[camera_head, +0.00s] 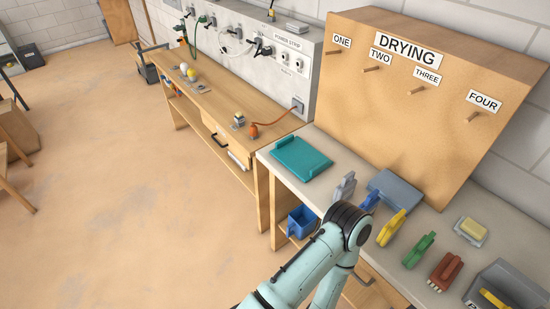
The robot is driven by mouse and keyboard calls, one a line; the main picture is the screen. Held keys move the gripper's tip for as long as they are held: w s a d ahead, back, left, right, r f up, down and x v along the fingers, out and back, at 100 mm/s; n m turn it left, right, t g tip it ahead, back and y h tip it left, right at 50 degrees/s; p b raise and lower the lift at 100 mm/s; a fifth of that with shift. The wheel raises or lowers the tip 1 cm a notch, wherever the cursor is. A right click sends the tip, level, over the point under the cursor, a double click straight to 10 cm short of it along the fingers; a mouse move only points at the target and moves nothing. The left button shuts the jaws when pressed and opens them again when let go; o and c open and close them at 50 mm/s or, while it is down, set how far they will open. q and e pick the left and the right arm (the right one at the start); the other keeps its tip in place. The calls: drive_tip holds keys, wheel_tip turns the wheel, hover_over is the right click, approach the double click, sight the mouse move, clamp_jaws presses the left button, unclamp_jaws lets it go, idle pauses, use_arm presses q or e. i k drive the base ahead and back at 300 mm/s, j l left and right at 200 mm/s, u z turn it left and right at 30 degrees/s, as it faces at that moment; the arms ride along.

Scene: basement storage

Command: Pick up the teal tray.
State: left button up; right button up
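The teal tray (301,158) lies flat on the left end of the pale counter (322,183), close to its left edge. It looks empty, and nothing touches it from above. One of my arms comes up from the bottom of the picture and bends at a dark joint in front of the counter, below and right of the tray.
Right of the tray stand grey (345,187), blue (369,201), yellow (391,228), green (419,250) and red (445,271) brush-like items. Behind them is a "DRYING" board (420,95) with pegs. A wooden bench (225,110) adjoins on the left; open floor (110,190) lies beyond.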

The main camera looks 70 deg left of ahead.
sight(302, 160)
drive_tip(key=u, duration=0.45)
drive_tip(key=j+u, duration=0.1)
drive_tip(key=u, duration=0.75)
drive_tip(key=j+u, duration=0.1)
drive_tip(key=u, duration=0.3)
drive_tip(key=l+u, duration=0.1)
drive_tip(key=u, duration=0.15)
drive_tip(key=k+l+u, duration=0.1)
drive_tip(key=u, duration=0.15)
drive_tip(key=i+j+z, duration=0.15)
drive_tip(key=j+z, duration=0.15)
drive_tip(key=j, duration=0.25)
